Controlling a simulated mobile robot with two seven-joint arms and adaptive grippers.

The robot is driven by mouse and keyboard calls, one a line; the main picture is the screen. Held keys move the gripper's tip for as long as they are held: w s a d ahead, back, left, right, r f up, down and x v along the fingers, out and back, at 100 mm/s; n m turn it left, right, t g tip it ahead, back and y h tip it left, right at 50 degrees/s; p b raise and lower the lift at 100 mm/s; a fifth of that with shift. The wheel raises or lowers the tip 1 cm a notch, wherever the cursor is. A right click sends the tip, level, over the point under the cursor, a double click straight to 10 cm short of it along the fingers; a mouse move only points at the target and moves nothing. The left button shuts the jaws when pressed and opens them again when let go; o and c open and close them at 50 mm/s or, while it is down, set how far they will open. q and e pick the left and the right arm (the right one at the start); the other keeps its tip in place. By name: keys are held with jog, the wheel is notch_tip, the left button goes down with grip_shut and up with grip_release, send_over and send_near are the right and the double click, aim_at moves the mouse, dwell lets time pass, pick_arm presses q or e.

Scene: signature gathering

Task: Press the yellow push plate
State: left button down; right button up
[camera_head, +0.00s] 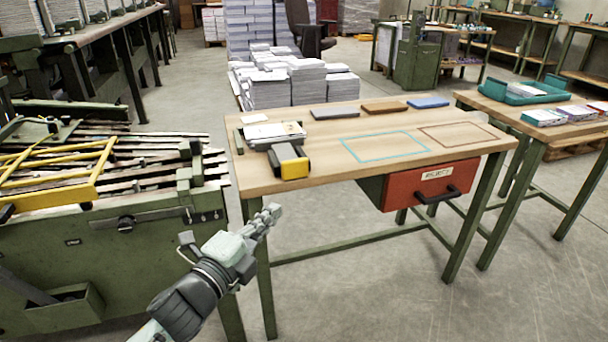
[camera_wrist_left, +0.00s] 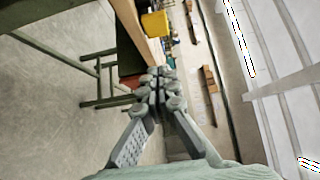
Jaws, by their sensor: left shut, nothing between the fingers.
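The yellow push plate (camera_head: 295,168) is on the front of a dark block at the near left corner of the wooden table (camera_head: 330,178). In the left wrist view a yellow face (camera_wrist_left: 155,24), likely the same plate, shows beyond the fingers at the table edge. My left gripper (camera_head: 272,212) is shut and empty, in front of the table's near left corner, below and left of the plate and apart from it. Its closed fingers (camera_wrist_left: 160,78) show in the wrist view. My right gripper is not in view.
Papers (camera_head: 272,133) lie behind the block. A red drawer (camera_head: 430,184) with a black handle hangs under the table. A green machine (camera_head: 110,235) with yellow bars stands at the left. Paper stacks (camera_head: 300,85) stand behind the table. The floor before the table is clear.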

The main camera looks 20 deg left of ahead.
pick_arm(q)
jog(key=shift+r, duration=0.1)
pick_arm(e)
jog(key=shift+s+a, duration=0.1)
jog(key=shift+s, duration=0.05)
pick_arm(q)
jog(key=shift+w, duration=0.1)
send_near(300, 169)
jog(key=w+d, duration=0.2)
jog(key=d, duration=0.1)
jog(key=w, duration=0.1)
jog(key=w+a+p, duration=0.1)
jog(key=shift+w+a, duration=0.15)
jog(key=shift+w, duration=0.2)
jog(key=shift+w+a, duration=0.3)
jog(key=shift+w, duration=0.1)
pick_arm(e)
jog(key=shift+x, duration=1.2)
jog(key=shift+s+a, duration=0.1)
